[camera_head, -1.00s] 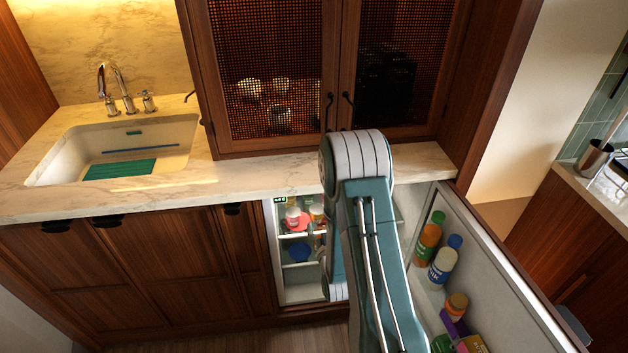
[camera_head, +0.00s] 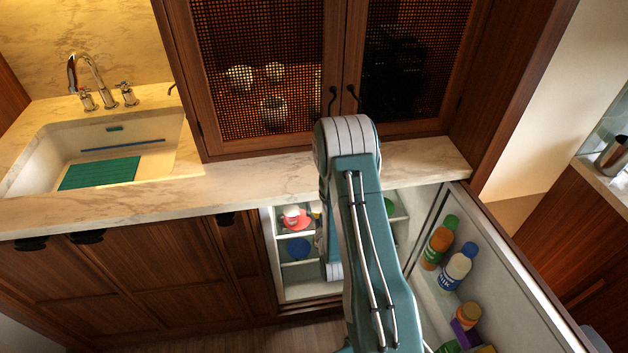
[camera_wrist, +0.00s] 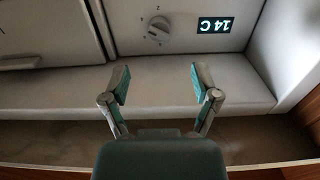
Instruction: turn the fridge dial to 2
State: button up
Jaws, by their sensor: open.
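The open fridge (camera_head: 300,290) shows in the head view under the counter. My arm hides part of its inside, and the dial and gripper cannot be made out there.
The fridge door (camera_head: 505,270) stands open at the right, with several bottles on its shelves, including an orange one (camera_head: 437,248). A red item (camera_head: 297,219) and a blue one (camera_head: 298,248) sit on inner shelves. The marble counter (camera_head: 250,183) overhangs the fridge.

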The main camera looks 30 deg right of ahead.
jog(key=x, duration=0.9)
jog(key=shift+d, duration=0.1)
grip_shut()
